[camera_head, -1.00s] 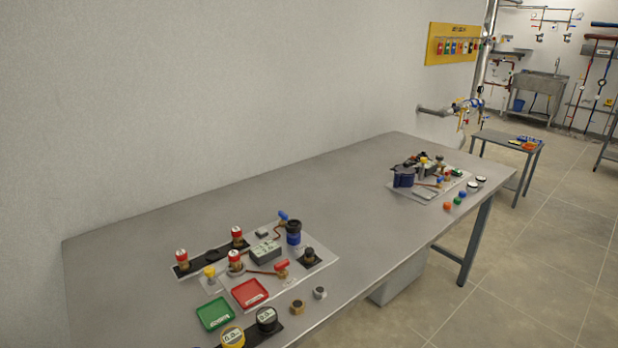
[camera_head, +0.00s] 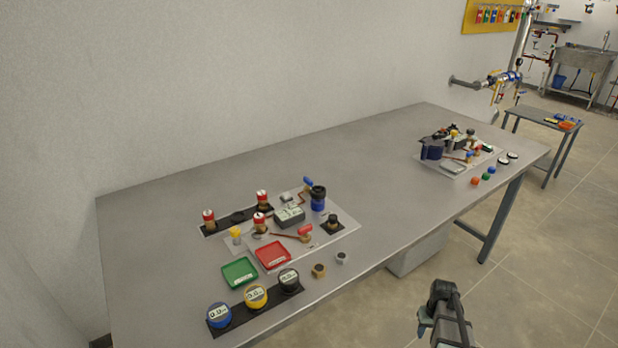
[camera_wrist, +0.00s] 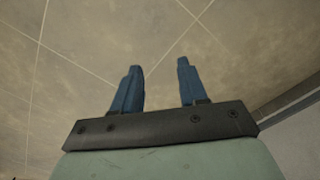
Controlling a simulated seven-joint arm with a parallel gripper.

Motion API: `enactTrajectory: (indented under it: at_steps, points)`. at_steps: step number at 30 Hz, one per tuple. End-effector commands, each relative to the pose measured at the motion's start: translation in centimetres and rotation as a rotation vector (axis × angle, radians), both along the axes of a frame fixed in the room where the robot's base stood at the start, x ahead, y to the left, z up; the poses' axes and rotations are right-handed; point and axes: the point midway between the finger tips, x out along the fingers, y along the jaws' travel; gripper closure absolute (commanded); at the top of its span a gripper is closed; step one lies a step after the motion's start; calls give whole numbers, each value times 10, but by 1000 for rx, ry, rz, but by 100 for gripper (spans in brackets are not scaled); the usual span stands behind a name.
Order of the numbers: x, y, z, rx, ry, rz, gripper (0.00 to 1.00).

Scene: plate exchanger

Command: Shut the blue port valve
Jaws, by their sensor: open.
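A small valve with a blue handle (camera_head: 308,183) sits at the back of the near grey board (camera_head: 340,233), beside a black-and-blue cylinder (camera_head: 318,198). Its handle is too small to tell whether it is open or shut. A valve with a red handle (camera_head: 305,230) sits nearer the front of the same board. The far board (camera_head: 440,167) also holds small red and blue parts, too small to make out. My gripper (camera_wrist: 158,68) is open and empty, with two blue fingers apart above the tiled floor. In the head view part of my arm shows at lower right, off the table's front edge.
On the table (camera_head: 180,215) are a green tray (camera_head: 240,271), a red tray (camera_head: 272,256) and round gauges on a black strip (camera_head: 232,317). Red-capped fittings (camera_head: 262,198) stand near the valve. The table between the boards is clear. Pipes (camera_head: 495,84) stick out from the wall.

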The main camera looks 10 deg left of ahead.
Motion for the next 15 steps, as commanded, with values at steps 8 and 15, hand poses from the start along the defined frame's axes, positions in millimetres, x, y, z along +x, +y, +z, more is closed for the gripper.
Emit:
enactTrajectory:
  at_steps: [8,15]
  points:
    - [92,-47,83,-37,-151,17,57]
    - [154,-89,168,-79,-271,35,57]
